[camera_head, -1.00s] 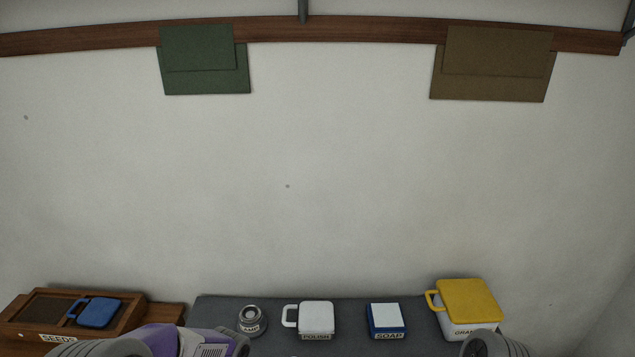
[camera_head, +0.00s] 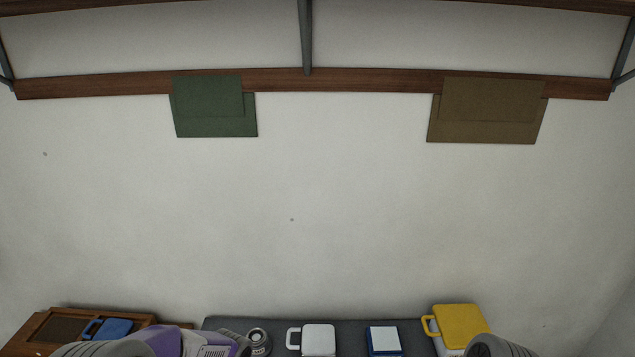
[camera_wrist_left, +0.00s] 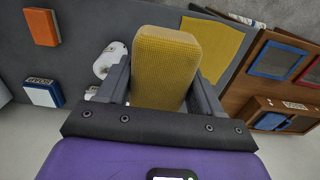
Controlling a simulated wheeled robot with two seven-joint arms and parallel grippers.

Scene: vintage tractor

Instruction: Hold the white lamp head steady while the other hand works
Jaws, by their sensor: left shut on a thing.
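In the left wrist view my left gripper (camera_wrist_left: 162,78) is shut on a yellow, rounded, textured block (camera_wrist_left: 166,62) that looks like a sponge. The block stands between the two dark fingers and hides what is behind it. I cannot make out a white lamp head in either view. A white rounded object (camera_wrist_left: 110,60) shows beside the left finger in the wrist view, partly hidden; I cannot tell what it is. My right gripper is not in view.
A grey bench along the wall carries a small tin (camera_head: 258,341), a white container (camera_head: 318,340), a blue-and-white soap box (camera_head: 384,341) and a yellow-lidded container (camera_head: 460,326). A wooden box (camera_head: 90,325) stands left. The wrist view shows a yellow cloth (camera_wrist_left: 222,40) and orange block (camera_wrist_left: 42,27).

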